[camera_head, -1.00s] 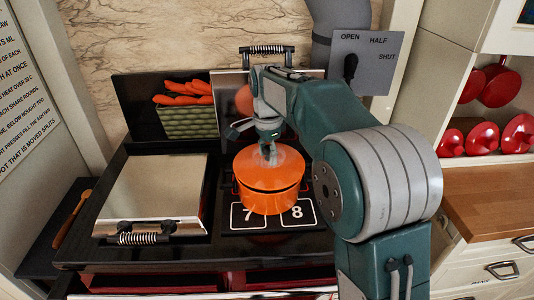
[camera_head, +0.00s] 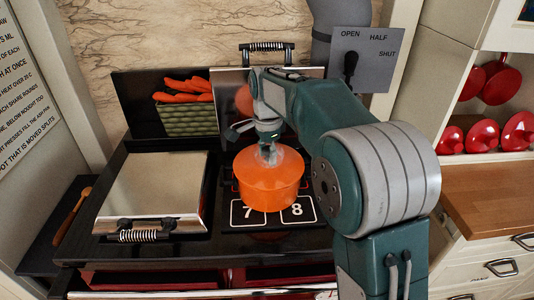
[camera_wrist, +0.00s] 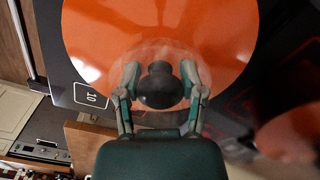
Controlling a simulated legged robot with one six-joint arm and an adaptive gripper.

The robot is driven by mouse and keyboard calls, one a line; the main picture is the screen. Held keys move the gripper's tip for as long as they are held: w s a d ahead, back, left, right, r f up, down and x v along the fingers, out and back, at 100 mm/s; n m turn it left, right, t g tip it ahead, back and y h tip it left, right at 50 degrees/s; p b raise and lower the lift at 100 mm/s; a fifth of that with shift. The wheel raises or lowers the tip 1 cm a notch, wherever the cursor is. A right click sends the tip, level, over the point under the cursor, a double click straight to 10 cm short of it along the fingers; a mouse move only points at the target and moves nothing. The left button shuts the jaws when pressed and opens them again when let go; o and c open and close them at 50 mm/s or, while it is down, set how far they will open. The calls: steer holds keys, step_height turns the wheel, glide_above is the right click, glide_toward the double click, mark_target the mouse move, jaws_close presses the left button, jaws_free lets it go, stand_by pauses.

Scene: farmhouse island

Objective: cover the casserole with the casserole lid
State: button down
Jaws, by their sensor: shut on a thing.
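The orange casserole (camera_head: 267,196) stands on the black range top, around the marked squares 7 and 8. The orange casserole lid (camera_head: 250,164) is over it, and I cannot make out a clear gap or seam between them. In the wrist view the lid (camera_wrist: 95,40) is a broad orange disc with a dark round knob (camera_wrist: 159,86). My gripper (camera_wrist: 159,84) has its two fingers on either side of this knob and is shut on it. In the head view my gripper (camera_head: 268,150) points down at the lid's top. The casserole is hidden under the lid in the wrist view.
A closed shiny hotplate cover (camera_head: 152,188) lies to the left. A raised cover with a coiled handle (camera_head: 268,48) stands behind the casserole. A green basket (camera_head: 187,118) with orange items is at the back left. A wooden counter (camera_head: 490,195) is at right.

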steer(key=shift+f, duration=0.35)
steer(key=shift+c, duration=0.6)
jaws_free()
steer(key=shift+r, duration=2.95)
